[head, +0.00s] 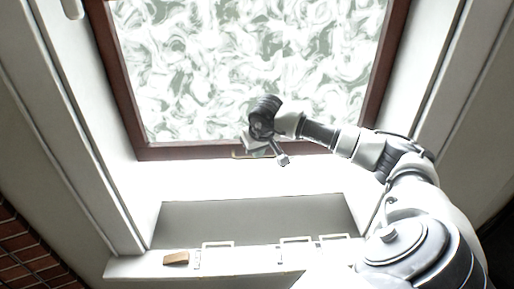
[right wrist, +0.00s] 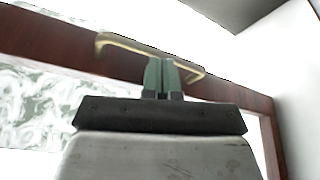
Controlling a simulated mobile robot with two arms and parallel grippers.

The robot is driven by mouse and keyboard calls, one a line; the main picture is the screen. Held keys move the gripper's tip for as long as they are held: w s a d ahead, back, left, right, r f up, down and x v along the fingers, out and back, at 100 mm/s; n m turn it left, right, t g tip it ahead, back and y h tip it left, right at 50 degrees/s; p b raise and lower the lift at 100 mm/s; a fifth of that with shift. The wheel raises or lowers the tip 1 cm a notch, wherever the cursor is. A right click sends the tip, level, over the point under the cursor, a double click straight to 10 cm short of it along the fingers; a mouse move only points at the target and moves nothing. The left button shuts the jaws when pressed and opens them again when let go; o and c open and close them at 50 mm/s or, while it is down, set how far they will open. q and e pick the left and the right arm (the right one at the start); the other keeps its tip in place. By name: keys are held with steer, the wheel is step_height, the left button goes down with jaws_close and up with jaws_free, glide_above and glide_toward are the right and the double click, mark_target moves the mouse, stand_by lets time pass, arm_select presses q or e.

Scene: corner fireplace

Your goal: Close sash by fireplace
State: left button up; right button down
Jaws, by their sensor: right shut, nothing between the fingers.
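The sash (head: 145,152) has a dark red-brown frame around frosted, swirled glass and fills the upper middle of the head view. I cannot tell exactly how far it stands from its surround. A thin brass handle (right wrist: 130,45) runs along its rail in the right wrist view; in the head view it shows only as a sliver (head: 240,156) beside my gripper. My right gripper (right wrist: 160,75) is shut and empty. Its greenish fingertips overlap the handle's middle in the wrist view; contact is unclear. In the head view, the right gripper (head: 254,148) is at the bottom rail. My left gripper is out of view.
White window jambs (head: 75,110) stand on both sides. Below the sash is a bright sill with a grey recess (head: 255,222). A small brown block (head: 176,258) and several white rectangular outlines (head: 217,244) lie along the front ledge. Brickwork (head: 25,245) is at lower left.

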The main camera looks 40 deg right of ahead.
steer(key=shift+f, duration=0.2)
arm_select(q)
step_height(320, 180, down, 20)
steer(key=b, duration=2)
arm_select(e)
step_height(320, 180, down, 26)
steer(key=shift+s+r, duration=0.1)
steer(key=shift+s, duration=0.05)
steer(key=shift+f+b, duration=0.55)
steer(key=shift+f, duration=0.35)
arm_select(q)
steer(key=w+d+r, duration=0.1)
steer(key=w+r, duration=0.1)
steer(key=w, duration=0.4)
arm_select(e)
steer(key=shift+a+f, duration=0.1)
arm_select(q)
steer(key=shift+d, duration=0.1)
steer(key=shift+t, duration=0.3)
arm_select(e)
steer(key=shift+r+p, duration=0.6)
steer(key=shift+r, duration=0.3)
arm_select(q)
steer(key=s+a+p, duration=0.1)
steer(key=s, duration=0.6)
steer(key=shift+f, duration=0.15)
arm_select(e)
steer(key=v, duration=1.2)
steer(key=shift+r, duration=0.35)
